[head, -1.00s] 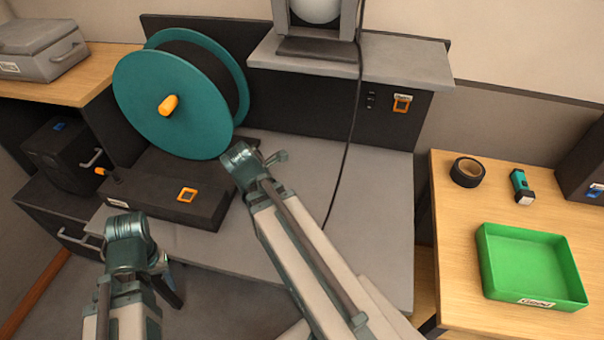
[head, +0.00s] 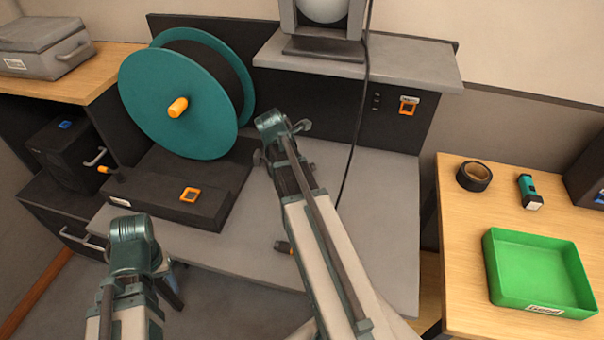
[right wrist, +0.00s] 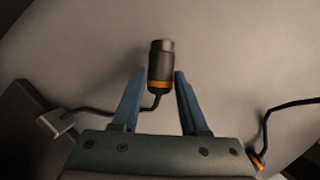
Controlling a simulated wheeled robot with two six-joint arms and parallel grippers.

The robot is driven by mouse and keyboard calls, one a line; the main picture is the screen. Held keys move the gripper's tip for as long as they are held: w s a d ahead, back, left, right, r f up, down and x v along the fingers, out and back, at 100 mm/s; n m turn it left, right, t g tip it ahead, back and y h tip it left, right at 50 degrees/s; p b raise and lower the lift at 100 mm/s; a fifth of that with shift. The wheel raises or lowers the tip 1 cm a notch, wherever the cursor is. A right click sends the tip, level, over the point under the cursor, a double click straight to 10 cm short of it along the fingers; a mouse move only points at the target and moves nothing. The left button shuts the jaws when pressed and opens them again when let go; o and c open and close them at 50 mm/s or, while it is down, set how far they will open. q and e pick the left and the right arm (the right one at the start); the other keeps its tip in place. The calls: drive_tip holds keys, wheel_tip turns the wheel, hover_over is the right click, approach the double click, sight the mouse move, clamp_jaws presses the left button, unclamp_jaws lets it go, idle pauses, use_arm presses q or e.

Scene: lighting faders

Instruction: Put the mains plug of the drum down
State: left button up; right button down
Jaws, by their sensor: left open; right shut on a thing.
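A black plug with an orange band (right wrist: 160,66) is between the fingers of my right gripper (right wrist: 158,76), which is shut on it. A dark cable bends away from its near end to the left. A pale surface lies behind the plug; I cannot tell whether they touch. In the head view my right wrist is over the grey desk (head: 385,215), right of the teal cable drum (head: 165,115), and the plug is hidden there. My left gripper (head: 174,284) is open and empty at the lower left, in front of the desk, partly hidden by its wrist.
Another black and orange connector (head: 283,247) lies beside my right forearm. A black cable (head: 357,130) hangs over the shelf (head: 420,68) onto the desk. The drum's black base (head: 160,190) stands left. A green tray (head: 500,275), tape roll (head: 474,176) and torch (head: 529,191) are right.

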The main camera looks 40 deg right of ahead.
drive_tip(key=shift+w+d, duration=0.2)
drive_tip(key=shift+d, duration=0.05)
drive_tip(key=f+b, duration=0.3)
drive_tip(key=shift+w+d+f+b, duration=0.15)
drive_tip(key=shift+d+f+b, duration=0.15)
drive_tip(key=shift+f, duration=0.2)
drive_tip(key=shift+c, duration=2.1)
unclamp_jaws()
drive_tip(key=shift+r, duration=0.2)
